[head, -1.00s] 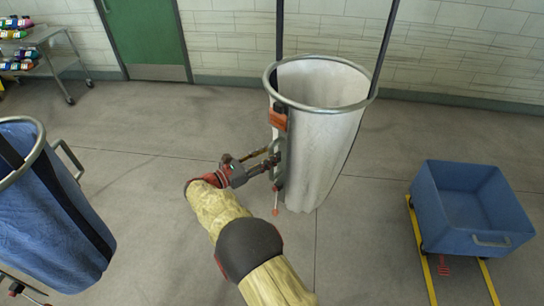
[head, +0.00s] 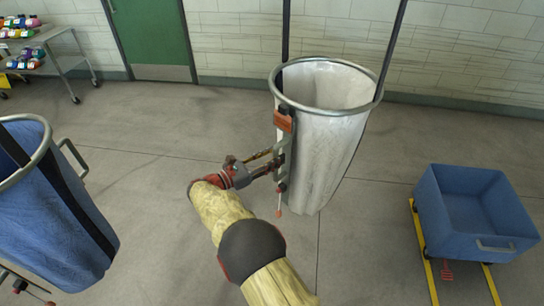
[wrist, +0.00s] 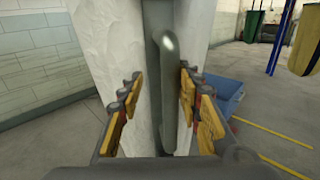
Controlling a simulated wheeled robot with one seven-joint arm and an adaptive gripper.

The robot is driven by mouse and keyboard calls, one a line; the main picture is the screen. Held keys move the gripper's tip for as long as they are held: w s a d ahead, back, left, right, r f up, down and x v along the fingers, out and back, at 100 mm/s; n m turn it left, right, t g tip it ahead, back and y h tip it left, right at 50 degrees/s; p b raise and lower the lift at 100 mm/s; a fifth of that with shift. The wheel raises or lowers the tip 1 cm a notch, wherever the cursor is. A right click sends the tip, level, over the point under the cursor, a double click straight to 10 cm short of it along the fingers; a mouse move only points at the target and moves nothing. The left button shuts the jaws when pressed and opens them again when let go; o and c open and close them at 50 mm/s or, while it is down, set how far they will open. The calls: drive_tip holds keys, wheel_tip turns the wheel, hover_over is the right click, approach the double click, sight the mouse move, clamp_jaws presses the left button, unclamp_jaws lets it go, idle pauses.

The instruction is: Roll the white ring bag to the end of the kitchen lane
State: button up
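The white ring bag (head: 325,150) hangs from two dark straps in the middle of the head view, its open round metal rim at the top. An orange tag sits below the rim on its left side. In the wrist view a grey bar handle (wrist: 166,95) stands upright in front of the bag's white cloth (wrist: 105,50). My gripper (wrist: 158,115) has its yellow-padded fingers apart, one on each side of this handle. A gap shows on the left of the handle; the right pads look close to it, and contact cannot be told. In the head view my gripper (head: 275,168) is at the bag's left side.
A blue ring bag (head: 50,225) with a handle hangs at the left. A blue wheeled bin (head: 475,225) stands by yellow floor lines (head: 427,265) at the right. A loaded cart (head: 60,62) and green door (head: 150,35) are at the back left. Grey floor between is clear.

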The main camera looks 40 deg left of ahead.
drive_tip(key=v, duration=1.2)
idle(1.1)
